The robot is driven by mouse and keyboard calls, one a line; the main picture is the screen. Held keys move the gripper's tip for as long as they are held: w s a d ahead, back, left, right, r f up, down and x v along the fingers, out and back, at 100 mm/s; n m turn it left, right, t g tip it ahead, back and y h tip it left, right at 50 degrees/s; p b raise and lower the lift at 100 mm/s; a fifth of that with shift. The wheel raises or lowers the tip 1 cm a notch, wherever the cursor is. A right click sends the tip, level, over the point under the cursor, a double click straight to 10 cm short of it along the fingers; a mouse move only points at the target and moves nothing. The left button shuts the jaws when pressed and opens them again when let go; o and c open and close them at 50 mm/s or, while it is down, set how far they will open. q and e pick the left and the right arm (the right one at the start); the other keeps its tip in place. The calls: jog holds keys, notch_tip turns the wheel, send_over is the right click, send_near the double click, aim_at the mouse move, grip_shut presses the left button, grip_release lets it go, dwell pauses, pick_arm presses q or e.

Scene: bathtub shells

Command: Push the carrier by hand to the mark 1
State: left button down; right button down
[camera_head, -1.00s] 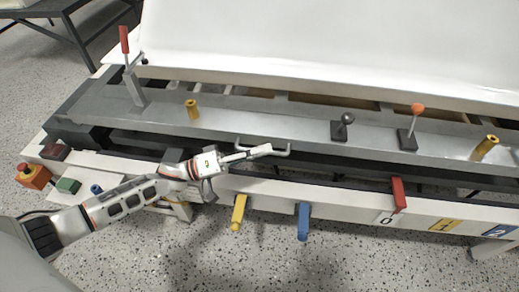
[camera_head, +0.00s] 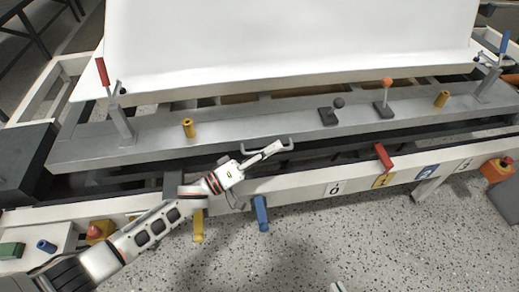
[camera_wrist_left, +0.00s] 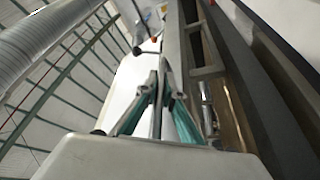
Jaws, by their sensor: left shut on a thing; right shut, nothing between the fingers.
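The carrier (camera_head: 150,140) is a long grey beam with a white shell (camera_head: 290,40) behind and above it. A grey bar handle (camera_head: 289,141) sits on its front side. My left gripper (camera_head: 272,149) is shut on this handle; its fingers also show in the left wrist view (camera_wrist_left: 158,90), where the grip point is unclear. A red pointer (camera_head: 384,156) stands over the front rail, just above the yellow mark 1 (camera_head: 382,181). Mark 0 (camera_head: 336,188) is to its left, and the blue mark 2 (camera_head: 427,171) to its right.
A yellow lever (camera_head: 198,226) and a blue lever (camera_head: 261,213) hang below the front rail. Knobs, yellow pegs and upright clamps stand on the carrier. An orange button box (camera_head: 497,169) is at the right end. The speckled floor in front is clear.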

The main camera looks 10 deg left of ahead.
pick_arm(q)
jog(key=shift+s+d+f, duration=0.2)
jog(key=shift+d+f, duration=0.1)
jog(key=shift+d, duration=0.25)
jog(key=c, duration=2.4)
grip_release()
jog(key=shift+c, duration=0.2)
jog(key=shift+w+r, duration=0.1)
jog(key=shift+a, duration=0.2)
jog(key=v, duration=1.1)
jog(key=shift+s+a, duration=0.25)
jog(key=shift+s, duration=0.05)
